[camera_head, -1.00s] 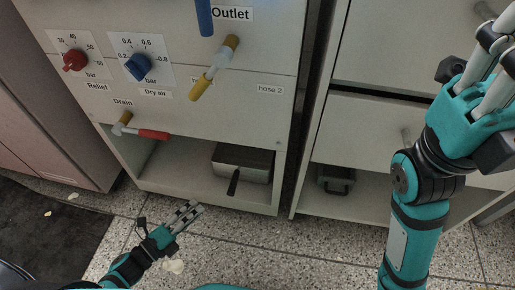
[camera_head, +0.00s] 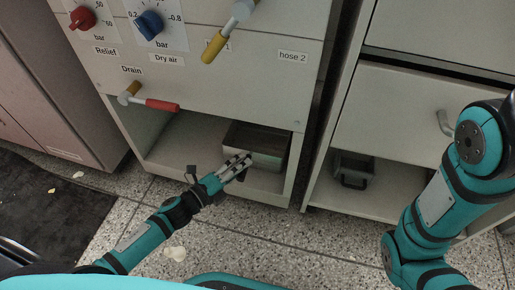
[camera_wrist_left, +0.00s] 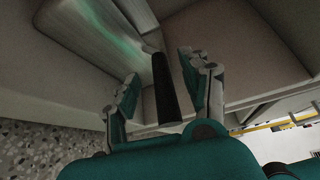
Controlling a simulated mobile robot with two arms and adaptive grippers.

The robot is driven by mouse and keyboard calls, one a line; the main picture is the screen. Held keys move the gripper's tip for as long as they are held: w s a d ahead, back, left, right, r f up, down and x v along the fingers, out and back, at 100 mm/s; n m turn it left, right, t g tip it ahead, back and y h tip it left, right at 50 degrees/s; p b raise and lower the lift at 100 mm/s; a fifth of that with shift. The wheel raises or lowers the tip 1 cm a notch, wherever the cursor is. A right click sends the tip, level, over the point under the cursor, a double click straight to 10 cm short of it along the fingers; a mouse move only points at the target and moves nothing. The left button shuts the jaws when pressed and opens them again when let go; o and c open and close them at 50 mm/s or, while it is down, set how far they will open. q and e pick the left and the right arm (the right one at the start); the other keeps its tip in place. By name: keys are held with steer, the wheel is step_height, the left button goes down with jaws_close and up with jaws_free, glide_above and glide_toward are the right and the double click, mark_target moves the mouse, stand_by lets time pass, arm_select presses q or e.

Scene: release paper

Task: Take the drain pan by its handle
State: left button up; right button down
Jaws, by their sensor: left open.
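The drain pan (camera_head: 268,140) is a metal box-shaped pan on the low open shelf under the drain valve. It also shows in the left wrist view (camera_wrist_left: 92,32). Its black handle (camera_wrist_left: 165,88) sticks out toward me and lies between the two fingers of my left gripper (camera_wrist_left: 160,90), with a gap to the left finger. In the head view my left gripper (camera_head: 240,168) is at the front of the pan and hides the handle. The left gripper is open. My right arm shows at the right, but its gripper is out of view.
The shelf (camera_head: 178,152) left of the pan is bare. A cabinet wall (camera_head: 296,170) stands close to its right. A smaller dark container (camera_head: 353,170) sits in the neighbouring cabinet. The red-handled drain valve (camera_head: 160,105) juts out above the shelf.

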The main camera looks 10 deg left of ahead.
arm_select(q)
steer(key=shift+b+x, duration=0.5)
steer(key=shift+x, duration=1.05)
steer(key=shift+r, duration=0.1)
steer(key=shift+c, duration=0.3)
jaws_close()
steer(key=shift+r, duration=0.2)
